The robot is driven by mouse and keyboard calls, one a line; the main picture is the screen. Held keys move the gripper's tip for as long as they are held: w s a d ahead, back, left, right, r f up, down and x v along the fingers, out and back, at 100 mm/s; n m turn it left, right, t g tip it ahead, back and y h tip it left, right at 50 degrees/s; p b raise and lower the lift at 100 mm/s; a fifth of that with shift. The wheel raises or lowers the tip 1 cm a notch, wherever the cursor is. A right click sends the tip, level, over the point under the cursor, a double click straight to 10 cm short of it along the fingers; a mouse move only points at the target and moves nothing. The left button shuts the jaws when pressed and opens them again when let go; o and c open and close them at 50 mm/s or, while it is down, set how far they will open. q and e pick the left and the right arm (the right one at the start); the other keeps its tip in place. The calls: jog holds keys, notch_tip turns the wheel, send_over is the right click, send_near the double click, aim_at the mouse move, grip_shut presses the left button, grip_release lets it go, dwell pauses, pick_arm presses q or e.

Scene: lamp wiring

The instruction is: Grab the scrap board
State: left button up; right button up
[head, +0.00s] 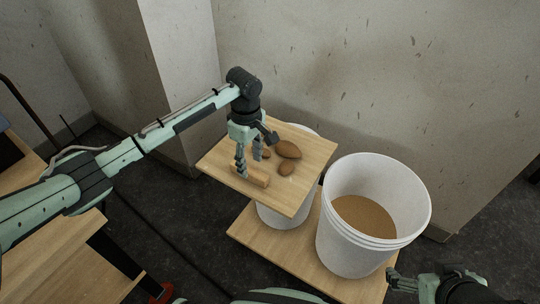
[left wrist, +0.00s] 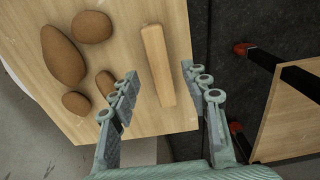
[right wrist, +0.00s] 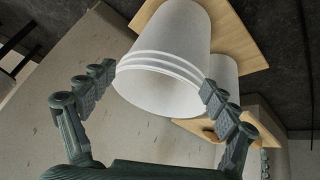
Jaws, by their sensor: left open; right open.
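A short pale wooden piece, which looks like the scrap board (head: 251,176), lies on a square wooden board (head: 307,147) set on top of a white bucket (head: 283,214). My left gripper (head: 249,166) is open and points down over this piece. In the left wrist view, the scrap board (left wrist: 157,62) lies between the two open fingers, with a gap on each side. Whether the fingertips reach down beside it is hard to tell. My right gripper (right wrist: 156,80) is open and empty beside the outside of a larger white bucket (right wrist: 165,50).
Several brown, potato-like lumps (head: 288,149) lie on the square board close to the scrap board. The larger bucket (head: 375,210) holds brown material and stands on a lower wooden surface (head: 300,252). Walls rise close behind. A wooden table (head: 75,272) is at lower left.

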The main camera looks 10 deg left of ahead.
aim_at(250, 170)
pick_arm(q)
jog(key=f, duration=0.4)
jog(key=shift+a+f+b, duration=0.2)
jog(key=shift+f+b, duration=0.05)
jog(key=shift+b, duration=0.15)
pick_arm(e)
jog(key=w+a+r+t+y, duration=0.1)
jog(key=w+a+r+t, duration=0.1)
jog(key=w+a, duration=0.1)
jog(key=shift+w+a+r+n+t, duration=0.3)
jog(key=shift+w+a, duration=0.1)
jog(key=shift+w, duration=0.2)
pick_arm(q)
jog(key=shift+c, duration=0.4)
grip_shut()
pick_arm(e)
jog(key=shift+f, duration=0.1)
pick_arm(q)
jog(key=shift+w+r, duration=0.1)
